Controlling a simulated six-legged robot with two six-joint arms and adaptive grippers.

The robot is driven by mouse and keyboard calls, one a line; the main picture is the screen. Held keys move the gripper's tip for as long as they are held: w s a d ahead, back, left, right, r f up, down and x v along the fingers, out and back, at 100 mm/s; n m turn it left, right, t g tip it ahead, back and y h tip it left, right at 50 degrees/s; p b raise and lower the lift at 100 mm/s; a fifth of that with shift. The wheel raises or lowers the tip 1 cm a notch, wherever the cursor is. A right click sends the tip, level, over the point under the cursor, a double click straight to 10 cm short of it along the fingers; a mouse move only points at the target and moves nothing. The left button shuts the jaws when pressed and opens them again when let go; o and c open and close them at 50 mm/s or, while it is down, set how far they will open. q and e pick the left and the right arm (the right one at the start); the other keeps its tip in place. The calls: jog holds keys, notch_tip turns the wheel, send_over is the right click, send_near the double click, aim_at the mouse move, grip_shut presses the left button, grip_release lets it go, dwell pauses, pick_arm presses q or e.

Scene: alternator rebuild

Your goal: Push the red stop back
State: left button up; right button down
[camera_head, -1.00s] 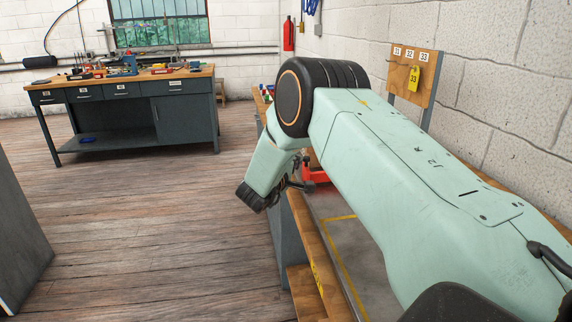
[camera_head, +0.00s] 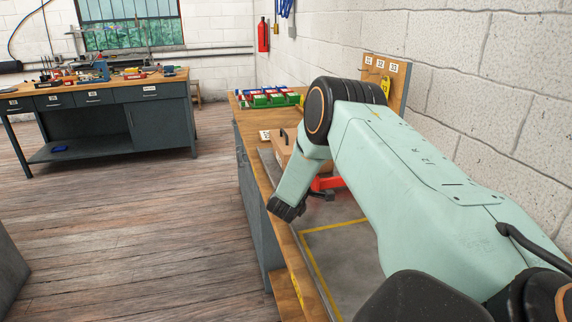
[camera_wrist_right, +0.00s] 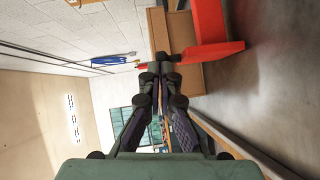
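The red stop (camera_head: 330,183) sits on the grey bench top, partly hidden behind my right arm in the head view. In the right wrist view, which is turned sideways, the red stop (camera_wrist_right: 210,28) shows as an L-shaped red piece in front of a brown box. My right gripper (camera_wrist_right: 160,62) has its fingertips close together, with nothing seen between them. Its tips appear near the end of the red stop; I cannot tell whether they touch. In the head view my right forearm hides most of the gripper. My left gripper is in neither view.
A brown box (camera_head: 296,160) with a dark handle stands behind the stop. Red and green bins (camera_head: 268,97) are at the bench's far end. A yellow line (camera_head: 335,226) marks the grey bench top. A numbered board (camera_head: 384,80) stands by the wall. Another workbench (camera_head: 100,110) is at left.

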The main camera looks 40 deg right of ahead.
jog(key=s+d+p, duration=0.1)
jog(key=s+d, duration=0.1)
jog(key=d, duration=0.3)
jog(key=s+d+p, duration=0.1)
jog(key=s+d, duration=0.2)
jog(key=d, duration=0.2)
jog(key=s+d+p, duration=0.2)
jog(key=s+d, duration=0.1)
jog(key=d, duration=0.2)
jog(key=shift+s+d+r, duration=0.15)
jog(key=shift+s+d, duration=0.05)
jog(key=shift+d, duration=0.15)
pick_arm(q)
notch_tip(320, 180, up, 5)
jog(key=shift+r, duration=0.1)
